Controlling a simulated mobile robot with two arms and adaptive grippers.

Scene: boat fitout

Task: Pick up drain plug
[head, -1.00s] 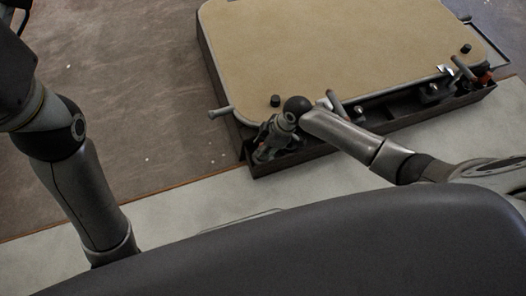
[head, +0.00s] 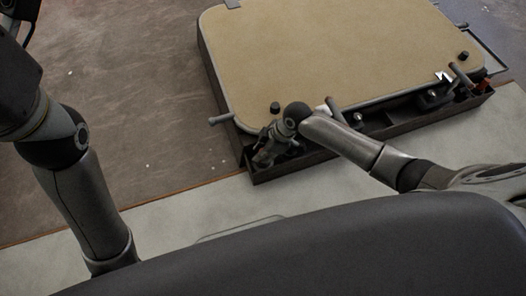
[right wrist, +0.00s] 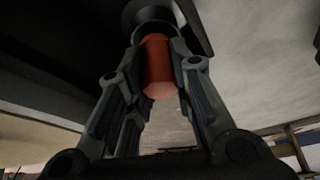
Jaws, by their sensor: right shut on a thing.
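My right gripper (head: 265,158) reaches down into the left end of the dark tray (head: 345,145) along the front of the tan panel. In the right wrist view its two fingers (right wrist: 160,68) are closed around a red-orange faceted cylinder (right wrist: 158,72), which I take for the drain plug. A dark round part adjoins the cylinder's far end. In the head view the gripper hides the plug, and I cannot tell whether the plug still touches the tray. My left arm stands at the left edge, with its gripper out of the picture.
The tan panel (head: 330,60) with rounded corners lies behind the tray, with black knobs at its front corners. Grey pegs and dark fittings stand in the tray, with an orange-red thing (head: 481,86) at its right end. Brown floor (head: 130,100) at left is mostly clear.

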